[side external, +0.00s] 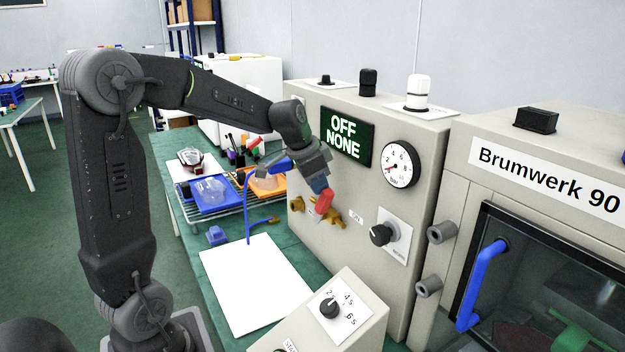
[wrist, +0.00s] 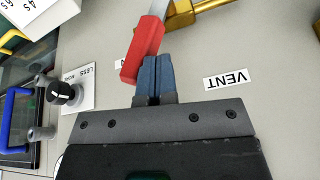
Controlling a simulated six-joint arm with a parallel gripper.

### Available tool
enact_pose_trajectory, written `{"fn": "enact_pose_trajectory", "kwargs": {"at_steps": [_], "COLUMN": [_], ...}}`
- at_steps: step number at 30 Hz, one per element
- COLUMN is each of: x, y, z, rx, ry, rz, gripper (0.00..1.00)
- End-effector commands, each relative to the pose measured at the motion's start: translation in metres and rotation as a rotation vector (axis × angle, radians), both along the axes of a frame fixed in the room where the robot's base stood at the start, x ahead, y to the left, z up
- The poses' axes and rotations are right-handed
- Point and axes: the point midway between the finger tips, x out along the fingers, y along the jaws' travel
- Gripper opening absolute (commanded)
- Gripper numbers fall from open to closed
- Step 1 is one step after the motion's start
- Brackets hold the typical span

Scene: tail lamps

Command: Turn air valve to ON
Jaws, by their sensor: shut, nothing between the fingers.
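The air valve has a red lever (side external: 325,202) and a brass body (side external: 333,216) on the front of the beige panel. In the wrist view the red lever (wrist: 144,50) lies slanted, with its brass body (wrist: 235,14) at the top. My gripper (side external: 320,187) is shut and empty, its blue fingertips right at the lever. In the wrist view my gripper (wrist: 158,60) is beside the lever, overlapping its edge; I cannot tell whether they touch. The green display (side external: 346,136) reads OFF NONE.
A pressure gauge (side external: 400,165) and a black knob (side external: 382,234) are right of the valve. A VENT label (wrist: 226,80) is beside my fingers. A control box (side external: 333,310) stands in front.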

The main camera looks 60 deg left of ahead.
Motion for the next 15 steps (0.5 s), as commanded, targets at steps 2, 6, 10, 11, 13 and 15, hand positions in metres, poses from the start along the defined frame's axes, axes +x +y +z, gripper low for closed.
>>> {"fn": "enact_pose_trajectory", "kwargs": {"at_steps": [2,6,10,11,13,15], "x": [0.0,0.001,0.001,0.001,0.001,0.001], "y": [-0.011,-0.023,-0.034,-0.037,-0.043,-0.048], "z": [-0.001,-0.005,-0.01,-0.011,-0.015,-0.019], "rx": [0.075,0.201,0.316,0.342,0.404,0.467], "ry": [-0.002,-0.002,-0.003,-0.002,-0.001,0.001], "rz": [-0.008,-0.01,-0.011,-0.013,-0.012,-0.013], "gripper": [0.0,0.0,0.0,0.0,0.0,0.0]}}
